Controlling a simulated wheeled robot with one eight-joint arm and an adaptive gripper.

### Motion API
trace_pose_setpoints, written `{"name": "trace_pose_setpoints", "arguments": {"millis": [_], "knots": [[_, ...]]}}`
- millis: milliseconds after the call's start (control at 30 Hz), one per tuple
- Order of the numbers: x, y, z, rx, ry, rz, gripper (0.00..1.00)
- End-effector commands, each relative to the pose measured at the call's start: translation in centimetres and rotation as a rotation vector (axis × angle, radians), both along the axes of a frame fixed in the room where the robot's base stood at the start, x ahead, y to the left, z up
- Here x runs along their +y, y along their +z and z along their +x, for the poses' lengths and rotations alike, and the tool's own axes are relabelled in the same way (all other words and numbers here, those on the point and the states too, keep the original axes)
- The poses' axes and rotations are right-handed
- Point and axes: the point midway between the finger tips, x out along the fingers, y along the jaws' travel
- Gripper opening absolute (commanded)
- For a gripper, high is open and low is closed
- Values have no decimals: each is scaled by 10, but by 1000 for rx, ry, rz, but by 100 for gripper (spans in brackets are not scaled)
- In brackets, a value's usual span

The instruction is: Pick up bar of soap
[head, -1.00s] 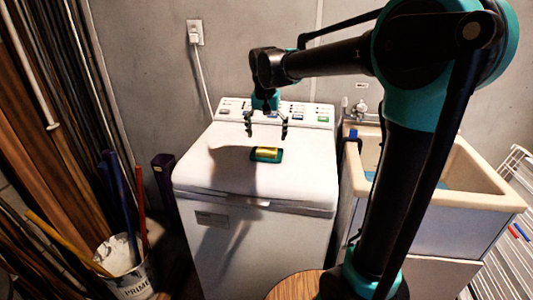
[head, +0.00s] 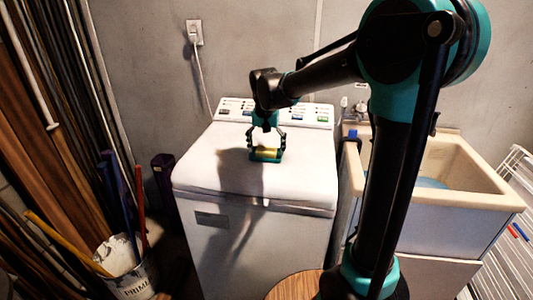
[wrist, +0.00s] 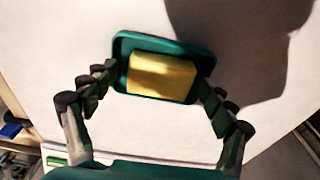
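A yellow bar of soap (head: 265,153) lies in a teal soap dish on top of the white washing machine (head: 215,165). In the wrist view the soap (wrist: 161,77) sits inside the raised rim of the dish (wrist: 165,43). My gripper (head: 266,148) is open and lowered to the dish, its fingers on either side of it. In the wrist view the gripper (wrist: 158,88) has its fingertips at the left and right ends of the dish. I cannot tell whether they touch it. The soap lies between the fingers.
The machine's control panel (head: 270,112) rises behind the dish. A utility sink (head: 450,185) stands to the right. A paint bucket (head: 128,265) with poles stands at the lower left. The rest of the machine's lid is clear.

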Motion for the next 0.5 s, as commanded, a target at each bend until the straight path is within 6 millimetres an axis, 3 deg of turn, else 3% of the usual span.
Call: {"name": "trace_pose_setpoints", "arguments": {"millis": [33,300,500], "knots": [[0,-1,0,0,0,0,64],[0,-1,0,0,0,0,33],[0,0,0,0,0,0,33]]}}
